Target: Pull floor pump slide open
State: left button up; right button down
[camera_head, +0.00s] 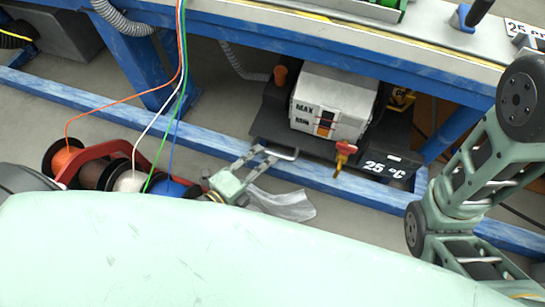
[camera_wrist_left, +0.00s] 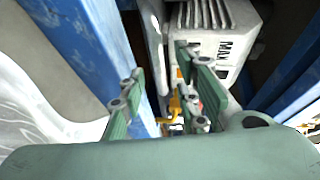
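The floor pump (camera_head: 335,95) is a white box marked MAX and MIN under the blue bench. It rests on a black slide (camera_head: 290,135) with "25 °C" on its front. A red and yellow handle (camera_head: 344,152) sticks out at the front of the slide. My left gripper (camera_head: 278,153) is open and empty, low at the front left of the slide. In the left wrist view, my left gripper's fingers (camera_wrist_left: 160,75) are spread, with the yellow handle part (camera_wrist_left: 175,106) showing beyond the gap between them. Contact cannot be told. My right gripper is out of view; only my right arm shows.
A blue floor rail (camera_head: 215,140) runs in front of the slide, close to my left gripper. A red rack of cable spools (camera_head: 100,165) stands at left, with coloured wires rising from it. A clear plastic bag (camera_head: 287,205) lies on the floor near my left gripper.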

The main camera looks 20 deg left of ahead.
aim_at(272, 152)
pick_arm(q)
jog(key=b+x, duration=0.2)
jog(key=x, duration=0.3)
jog(key=shift+f, duration=0.1)
jog(key=shift+s, duration=0.1)
grip_shut()
dwell(0.4)
